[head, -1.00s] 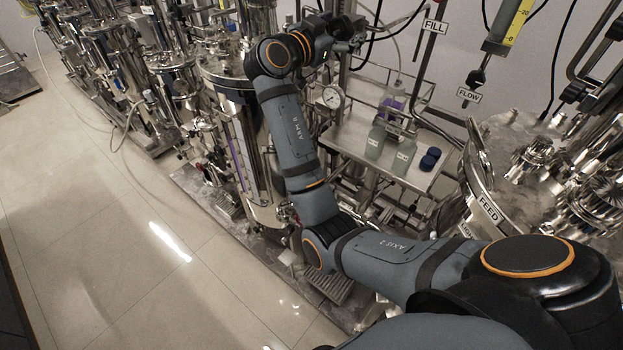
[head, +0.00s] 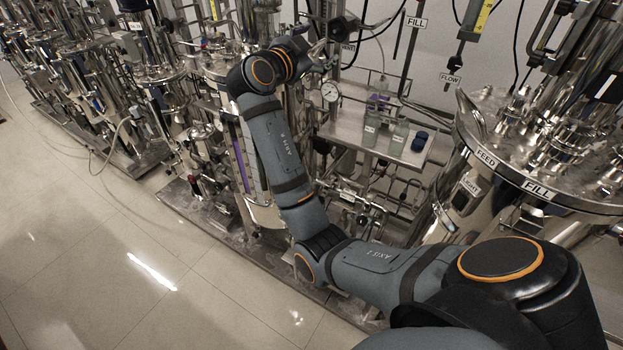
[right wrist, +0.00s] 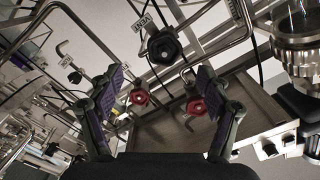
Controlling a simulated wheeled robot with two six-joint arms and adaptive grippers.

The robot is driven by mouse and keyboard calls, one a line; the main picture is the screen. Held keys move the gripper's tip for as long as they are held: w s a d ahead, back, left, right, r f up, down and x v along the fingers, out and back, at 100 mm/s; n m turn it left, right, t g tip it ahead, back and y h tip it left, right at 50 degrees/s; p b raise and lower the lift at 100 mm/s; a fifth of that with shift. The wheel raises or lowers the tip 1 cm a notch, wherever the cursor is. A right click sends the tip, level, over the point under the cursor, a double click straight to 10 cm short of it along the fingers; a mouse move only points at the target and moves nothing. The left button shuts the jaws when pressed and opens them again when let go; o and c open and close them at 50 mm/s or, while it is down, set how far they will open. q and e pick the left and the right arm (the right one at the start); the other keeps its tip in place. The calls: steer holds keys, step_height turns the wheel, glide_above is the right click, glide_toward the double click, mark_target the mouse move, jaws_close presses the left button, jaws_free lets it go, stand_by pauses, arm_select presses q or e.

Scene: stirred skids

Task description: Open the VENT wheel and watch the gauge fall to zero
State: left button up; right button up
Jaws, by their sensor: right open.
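The VENT wheel is a dark knob (right wrist: 163,46) under an upside-down VENT label (right wrist: 143,19) in the right wrist view. In the head view a dark knob (head: 341,27) at the top middle looks like the same wheel. My right gripper (right wrist: 162,82) is open and empty, its fingers spread below the wheel in the wrist picture and apart from it. In the head view the right gripper (head: 318,62) is small, just below and left of the knob. The round white gauge (head: 330,91) is below it; its needle is too small to read. My left gripper is out of view.
Two red wheels (right wrist: 140,96) (right wrist: 196,107) show between my fingers. Thin pipes and hoses surround the wheel. The floor at left is clear.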

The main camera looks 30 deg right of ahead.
steer(key=s+a+f+n+y, duration=0.1)
steer(key=f+n, duration=0.3)
steer(key=f, duration=0.5)
steer(key=s+a+f+n+y, duration=0.1)
steer(key=s+f+n+y, duration=0.2)
steer(key=f, duration=0.7)
steer(key=s+a+f+n+y, duration=0.1)
steer(key=s+f+n+y, duration=0.2)
steer(key=f, duration=0.7)
steer(key=shift+s+f+n+y, duration=0.2)
steer(key=shift+s+n+y, duration=0.1)
steer(key=shift+n+y, duration=0.4)
